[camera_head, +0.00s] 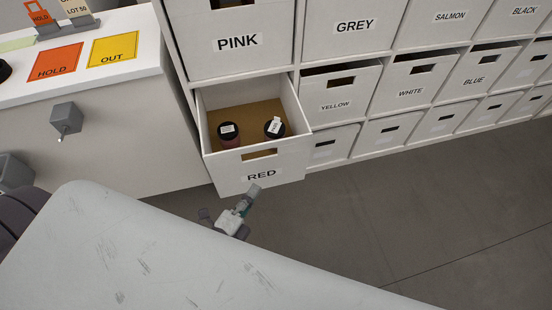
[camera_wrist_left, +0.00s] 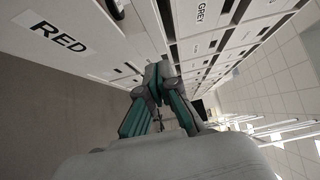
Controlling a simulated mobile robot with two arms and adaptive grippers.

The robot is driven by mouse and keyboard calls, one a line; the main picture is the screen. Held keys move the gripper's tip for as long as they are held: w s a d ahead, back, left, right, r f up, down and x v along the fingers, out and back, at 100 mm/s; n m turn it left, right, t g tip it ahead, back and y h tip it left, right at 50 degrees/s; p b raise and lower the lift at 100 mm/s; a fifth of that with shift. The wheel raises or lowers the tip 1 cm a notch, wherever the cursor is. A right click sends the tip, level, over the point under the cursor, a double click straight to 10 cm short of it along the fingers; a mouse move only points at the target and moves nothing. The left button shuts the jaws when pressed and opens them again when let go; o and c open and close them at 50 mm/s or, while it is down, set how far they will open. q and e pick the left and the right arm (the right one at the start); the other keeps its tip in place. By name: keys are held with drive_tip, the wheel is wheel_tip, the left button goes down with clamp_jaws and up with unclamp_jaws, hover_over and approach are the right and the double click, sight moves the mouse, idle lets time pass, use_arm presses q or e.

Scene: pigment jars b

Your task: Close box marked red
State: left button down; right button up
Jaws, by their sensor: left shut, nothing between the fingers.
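The white box marked RED (camera_head: 280,170) is pulled out of the shelf unit in the head view. Two dark-lidded jars stand inside, a left jar (camera_head: 228,134) and a right jar (camera_head: 274,129). My left gripper (camera_head: 254,190) is shut and empty at the lower front of the box, by the RED label. I cannot tell whether it touches the front. In the left wrist view the gripper (camera_wrist_left: 157,70) shows shut, with the box's RED front (camera_wrist_left: 85,35) at the upper left. My right gripper is not in view.
Boxes marked PINK (camera_head: 240,60), GREY (camera_head: 350,45) and YELLOW (camera_head: 338,95) sit in the shelf around it. A white counter (camera_head: 110,90) with orange HOLD (camera_head: 55,62) and yellow OUT (camera_head: 112,48) cards stands at left. Grey floor (camera_head: 430,220) is clear at right.

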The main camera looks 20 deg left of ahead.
use_arm(q)
approach(275, 143)
drive_tip(key=w+d, duration=0.2)
drive_tip(key=d, duration=0.1)
drive_tip(key=w, duration=0.1)
drive_tip(key=w+a+p, duration=0.1)
drive_tip(key=w, duration=0.1)
drive_tip(key=shift+w+f, duration=0.1)
drive_tip(key=shift+w, duration=0.1)
drive_tip(key=shift+w+a, duration=0.35)
drive_tip(key=shift+w, duration=0.05)
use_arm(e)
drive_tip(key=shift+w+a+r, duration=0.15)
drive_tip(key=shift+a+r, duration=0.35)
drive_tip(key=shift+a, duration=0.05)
